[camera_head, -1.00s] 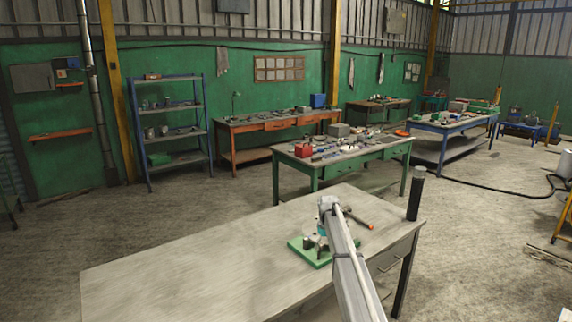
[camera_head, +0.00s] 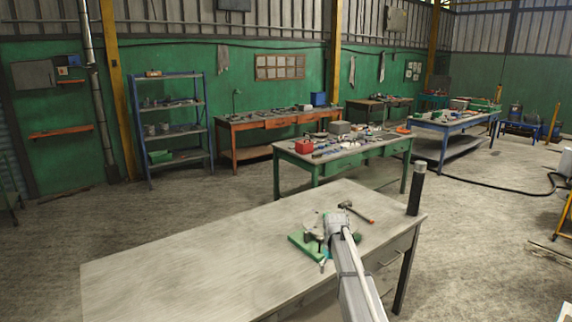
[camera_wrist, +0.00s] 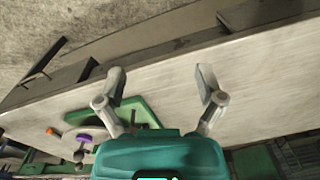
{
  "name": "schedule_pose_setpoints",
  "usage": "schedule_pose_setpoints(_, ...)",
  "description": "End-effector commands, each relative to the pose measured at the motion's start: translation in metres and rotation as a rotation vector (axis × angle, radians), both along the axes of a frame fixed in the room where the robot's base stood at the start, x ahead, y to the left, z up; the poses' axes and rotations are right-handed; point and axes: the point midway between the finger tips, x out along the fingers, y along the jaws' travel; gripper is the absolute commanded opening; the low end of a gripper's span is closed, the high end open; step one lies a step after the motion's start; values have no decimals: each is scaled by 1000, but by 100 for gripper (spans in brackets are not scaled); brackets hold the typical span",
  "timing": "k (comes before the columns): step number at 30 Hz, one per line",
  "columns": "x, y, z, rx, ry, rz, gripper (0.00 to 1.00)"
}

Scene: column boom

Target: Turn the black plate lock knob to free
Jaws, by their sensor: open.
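A green plate device (camera_head: 300,243) lies on the pale bench, partly behind my arm in the head view. In the wrist view the green plate (camera_wrist: 120,113) is at the lower left, partly covered by my left finger. A purple knob (camera_wrist: 83,138), a small orange part (camera_wrist: 52,131) and a dark round part (camera_wrist: 79,155) show left of it. I cannot tell whether the dark part is the black plate lock knob. My gripper (camera_wrist: 161,73) is open with nothing between its fingers. In the head view my gripper (camera_head: 323,263) is small beside the plate's near edge.
A dark upright cylinder (camera_head: 416,190) stands at the bench's right corner. The bench's left part is clear. A cluttered green table (camera_head: 345,150) stands behind.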

Motion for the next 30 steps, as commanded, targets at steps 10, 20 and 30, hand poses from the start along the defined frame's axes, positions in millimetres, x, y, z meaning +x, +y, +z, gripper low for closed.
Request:
schedule_pose_setpoints(10,-162,-5,-38,-13,-2,-158,87)
schedule_pose_setpoints(20,-286,-8,-65,-23,-7,-295,87)
schedule_pose_setpoints(30,-320,-8,-71,-26,-9,-344,87)
